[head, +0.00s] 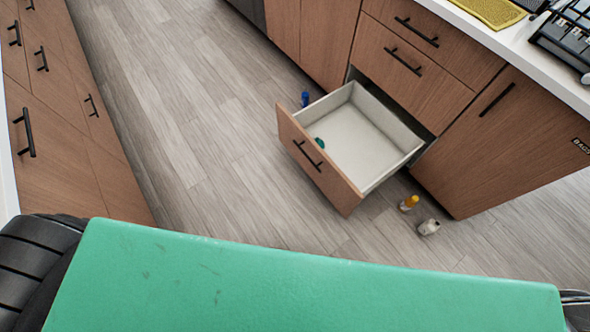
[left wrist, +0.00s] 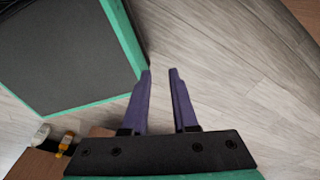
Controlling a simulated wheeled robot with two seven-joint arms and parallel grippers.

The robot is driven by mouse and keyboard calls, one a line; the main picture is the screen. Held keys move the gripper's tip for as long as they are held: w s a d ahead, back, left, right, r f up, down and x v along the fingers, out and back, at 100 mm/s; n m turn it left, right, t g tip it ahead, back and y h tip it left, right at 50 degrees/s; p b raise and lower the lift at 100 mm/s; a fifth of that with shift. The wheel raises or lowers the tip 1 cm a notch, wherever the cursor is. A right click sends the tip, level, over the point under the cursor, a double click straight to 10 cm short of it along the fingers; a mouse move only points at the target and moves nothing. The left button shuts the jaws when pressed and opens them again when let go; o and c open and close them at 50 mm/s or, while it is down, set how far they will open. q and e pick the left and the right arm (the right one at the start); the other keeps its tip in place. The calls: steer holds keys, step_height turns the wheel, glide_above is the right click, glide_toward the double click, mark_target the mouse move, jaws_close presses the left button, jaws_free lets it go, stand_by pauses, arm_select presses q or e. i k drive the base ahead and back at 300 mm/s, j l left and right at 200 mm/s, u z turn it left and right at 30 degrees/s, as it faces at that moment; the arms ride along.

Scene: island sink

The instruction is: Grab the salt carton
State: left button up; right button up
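No label is readable, so I cannot tell which item is the salt carton. In the head view a small white container (head: 428,227) is on the floor right of the open drawer, next to a yellow-orange bottle (head: 409,203). A small blue item (head: 305,99) stands on the floor left of the drawer. In the left wrist view a white item with a dark end (left wrist: 41,134) and an orange item (left wrist: 66,143) show at the lower left. My left gripper (left wrist: 160,73) is open and empty, above the floor. My right gripper is not in view.
A drawer (head: 402,163) is pulled out from the wooden island, with a small green item (head: 320,143) at its front left inside. Cabinets (head: 60,130) line the left side. The grey plank floor (head: 190,110) between is clear. A dish rack (head: 570,35) stands on the counter.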

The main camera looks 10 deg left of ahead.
mark_target(428, 227)
steer(key=z, duration=1.85)
steer(key=i+l+z, duration=0.1)
steer(key=i+l, duration=0.25)
steer(key=i+l+z, duration=0.1)
steer(key=i+l, duration=0.2)
steer(key=i, duration=0.2)
steer(key=i+l+z, duration=0.1)
steer(key=i+l, duration=0.2)
steer(key=i, duration=0.15)
